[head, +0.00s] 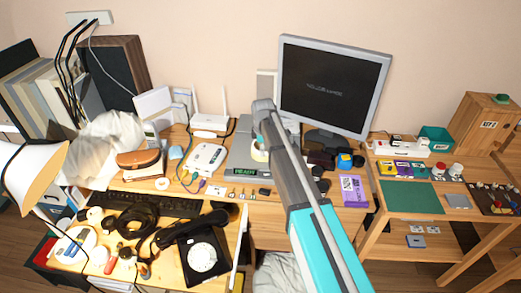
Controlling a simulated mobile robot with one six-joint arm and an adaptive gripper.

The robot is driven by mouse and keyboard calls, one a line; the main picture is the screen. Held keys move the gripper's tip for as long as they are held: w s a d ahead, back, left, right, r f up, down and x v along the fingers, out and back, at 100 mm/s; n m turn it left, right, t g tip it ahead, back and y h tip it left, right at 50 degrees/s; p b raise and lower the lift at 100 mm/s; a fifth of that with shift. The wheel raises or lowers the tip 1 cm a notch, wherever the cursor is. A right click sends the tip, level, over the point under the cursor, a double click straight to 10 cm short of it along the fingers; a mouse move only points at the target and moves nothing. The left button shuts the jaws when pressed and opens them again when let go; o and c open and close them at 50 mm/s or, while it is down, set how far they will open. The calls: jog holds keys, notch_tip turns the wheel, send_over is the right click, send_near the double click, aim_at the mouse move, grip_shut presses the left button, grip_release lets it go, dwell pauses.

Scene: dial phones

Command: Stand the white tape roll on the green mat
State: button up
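The green mat (410,197) lies flat and bare on the wooden table at the right. A pale roll-like thing (259,153) shows just left of my arm, by the grey box on the desk; it is partly hidden, and I cannot tell for sure that it is the white tape roll. My arm reaches up from the bottom right across the middle. Its grey end is above the desk near the pale roll. My gripper's fingers cannot be made out, nor whether they hold anything.
A monitor (333,86) stands behind my arm. A purple card (353,190) lies between my arm and the mat. Several coloured boxes, a teal bin (436,138) and a wooden cabinet (486,124) stand behind the mat. A black dial phone (203,257) and lamp (32,172) crowd the left.

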jog(key=shift+f, duration=0.5)
grip_shut()
dwell(0.3)
jog(key=shift+r, duration=0.2)
jog(key=shift+r+p, duration=2.3)
jog(key=shift+r, duration=0.05)
